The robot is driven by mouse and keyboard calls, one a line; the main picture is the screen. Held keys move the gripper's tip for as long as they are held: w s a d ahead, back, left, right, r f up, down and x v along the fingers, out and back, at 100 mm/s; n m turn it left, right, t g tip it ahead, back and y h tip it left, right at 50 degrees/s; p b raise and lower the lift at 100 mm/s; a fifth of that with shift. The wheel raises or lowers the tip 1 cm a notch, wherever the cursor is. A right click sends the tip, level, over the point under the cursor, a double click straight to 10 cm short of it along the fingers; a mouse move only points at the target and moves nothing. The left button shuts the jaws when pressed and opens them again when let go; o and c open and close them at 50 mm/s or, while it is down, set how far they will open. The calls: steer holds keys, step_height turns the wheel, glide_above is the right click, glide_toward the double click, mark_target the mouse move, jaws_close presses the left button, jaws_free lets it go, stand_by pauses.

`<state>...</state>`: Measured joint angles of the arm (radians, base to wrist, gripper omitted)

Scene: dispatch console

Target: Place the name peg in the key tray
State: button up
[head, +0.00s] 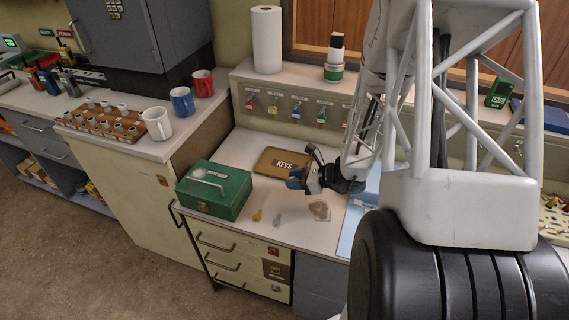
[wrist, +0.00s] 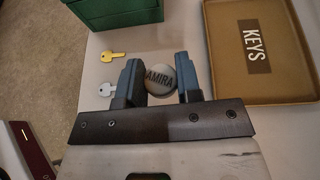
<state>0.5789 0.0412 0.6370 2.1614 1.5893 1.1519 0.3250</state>
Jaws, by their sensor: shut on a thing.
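The name peg (wrist: 160,79) is a round pale piece marked AMIRA. In the wrist view it sits between the two fingers of my gripper (wrist: 160,84), which is shut on it. In the head view my gripper (head: 303,176) is above the desk, just right of the key tray; the peg cannot be made out there. The key tray (head: 262,168) is a shallow brown tray labelled KEYS, lying flat on the desk. In the wrist view the tray (wrist: 215,97) is at the upper right, apart from the peg, and its visible floor is empty.
A green cash box (head: 232,206) stands left of the tray. A yellow key (head: 257,215) and a silver key (head: 278,219) lie on the desk in front. Mugs and a wooden peg rack (head: 90,122) stand on the left counter. Hooked keys hang behind.

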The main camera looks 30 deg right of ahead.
steer(key=shift+w, duration=0.15)
glide_above(285, 165)
steer(key=shift+f, duration=0.75)
steer(key=shift+f, duration=0.1)
stand_by(0.4)
steer(key=shift+f, duration=1.7)
steer(key=shift+f, duration=0.15)
steer(key=o, duration=0.9)
steer(key=shift+r, duration=0.2)
